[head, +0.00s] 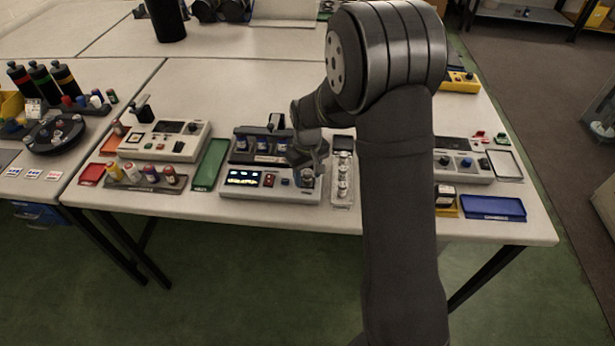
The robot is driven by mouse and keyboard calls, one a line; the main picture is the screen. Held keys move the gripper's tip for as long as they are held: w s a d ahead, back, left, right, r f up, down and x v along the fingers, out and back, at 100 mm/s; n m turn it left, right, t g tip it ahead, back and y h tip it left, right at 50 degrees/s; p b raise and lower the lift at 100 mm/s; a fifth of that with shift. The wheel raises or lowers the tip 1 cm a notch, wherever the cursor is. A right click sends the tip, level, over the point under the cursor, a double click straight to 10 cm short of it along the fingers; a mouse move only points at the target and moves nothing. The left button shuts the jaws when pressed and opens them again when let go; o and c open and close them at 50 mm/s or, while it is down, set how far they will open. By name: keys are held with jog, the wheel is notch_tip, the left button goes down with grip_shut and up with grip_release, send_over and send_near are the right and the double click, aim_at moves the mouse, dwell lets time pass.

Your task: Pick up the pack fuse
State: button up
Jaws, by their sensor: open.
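My gripper (311,163) is open and points down over the right end of a grey console (262,193) on the table. A small dark-topped cylinder (307,178) stands on the console just below the fingers. I cannot tell whether the fingers touch it or stand around it. Several small silver cylinders (343,177) stand in a row in a narrow light tray just right of the gripper. No label is readable, so I cannot tell which of these is the pack fuse.
A black rack with blue-banded cylinders (262,145) stands behind the console. A green tray (210,164) lies to its left and a blue tray (494,207) far right. Another grey console (165,141) stands left. My arm hides the table right of the silver cylinders.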

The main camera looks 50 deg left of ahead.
grip_shut()
jog(key=shift+r, duration=0.15)
